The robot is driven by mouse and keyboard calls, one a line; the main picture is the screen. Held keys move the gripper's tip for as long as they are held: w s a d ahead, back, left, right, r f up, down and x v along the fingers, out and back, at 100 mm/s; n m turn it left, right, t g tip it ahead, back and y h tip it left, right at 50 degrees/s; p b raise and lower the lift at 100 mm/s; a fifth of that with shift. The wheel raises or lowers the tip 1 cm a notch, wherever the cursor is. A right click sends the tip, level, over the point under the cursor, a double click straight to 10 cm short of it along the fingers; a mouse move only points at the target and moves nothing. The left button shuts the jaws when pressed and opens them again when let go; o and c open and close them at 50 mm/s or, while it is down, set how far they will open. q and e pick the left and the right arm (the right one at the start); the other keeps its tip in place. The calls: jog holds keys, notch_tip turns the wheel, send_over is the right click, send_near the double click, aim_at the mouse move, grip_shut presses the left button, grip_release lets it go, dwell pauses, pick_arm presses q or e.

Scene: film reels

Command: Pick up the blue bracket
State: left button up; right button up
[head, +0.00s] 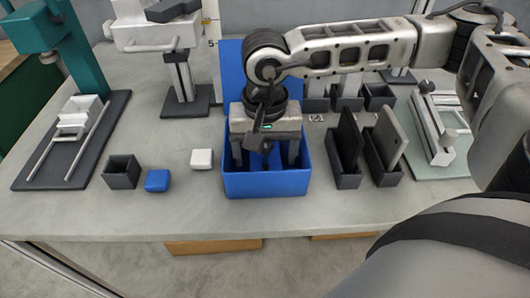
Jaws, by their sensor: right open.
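The large blue piece (267,185), which I take for the blue bracket, stands near the table's front middle. It has a box-like front with an open top and a tall flat blue panel behind. My right gripper (265,155) points down over it, with its two fingers apart and reaching into the open top. A dark part shows between the fingers. I cannot tell whether the fingers touch the blue walls. The gripper and arm hide much of its inside and back. My left gripper is out of view.
A small blue block (157,181), a white block (202,159) and a dark open box (122,172) sit to the left. Dark holders with upright plates (386,138) stand close on the right. A teal machine (62,42) is far left. The front table strip is clear.

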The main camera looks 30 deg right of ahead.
jog(key=shift+d+f, duration=0.1)
jog(key=shift+f, duration=0.8)
jog(key=c, duration=1.3)
jog(key=shift+o, duration=0.2)
